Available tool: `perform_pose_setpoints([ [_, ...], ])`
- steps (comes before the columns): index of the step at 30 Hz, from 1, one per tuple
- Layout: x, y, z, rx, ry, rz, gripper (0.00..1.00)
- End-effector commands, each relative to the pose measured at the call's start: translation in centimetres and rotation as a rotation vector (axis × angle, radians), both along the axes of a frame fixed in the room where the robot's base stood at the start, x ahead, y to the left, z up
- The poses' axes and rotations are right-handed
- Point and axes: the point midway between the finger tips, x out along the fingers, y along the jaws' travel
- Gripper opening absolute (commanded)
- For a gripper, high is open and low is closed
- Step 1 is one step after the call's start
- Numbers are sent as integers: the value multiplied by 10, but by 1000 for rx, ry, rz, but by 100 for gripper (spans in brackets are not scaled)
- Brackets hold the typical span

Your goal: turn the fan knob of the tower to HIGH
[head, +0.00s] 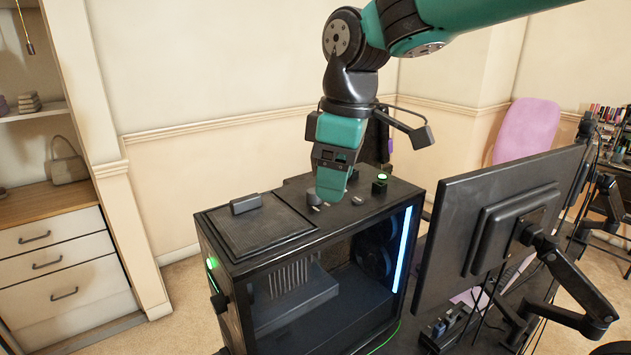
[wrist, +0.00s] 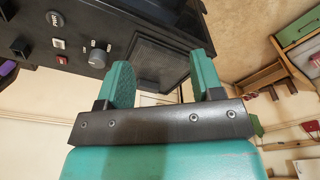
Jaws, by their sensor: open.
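The black tower (head: 330,246) stands on the desk with controls on its top panel. In the wrist view a round grey knob (wrist: 98,57) sits on that panel, with small white labels around it too small to read. In the head view a knob (head: 314,197) shows beside my gripper (head: 330,192), partly hidden by it. My gripper is above the tower top, pointing down. In the wrist view its two teal fingers (wrist: 160,64) are apart with nothing held between them. The knob is left of the left finger, outside the gap.
A raised dark block (head: 245,204) sits on the top's left. A monitor (head: 490,225) on an arm stands close right.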

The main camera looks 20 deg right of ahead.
Motion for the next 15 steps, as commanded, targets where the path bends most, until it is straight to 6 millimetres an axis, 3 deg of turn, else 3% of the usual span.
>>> perform_pose_setpoints([
  [1,30,-3,18,-34,-6,43,60],
  [6,99,-13,53,-110,-2,183,60],
  [10,128,-16,67,-129,8,255,60],
  [15,142,-17,71,-133,15,295,60],
])
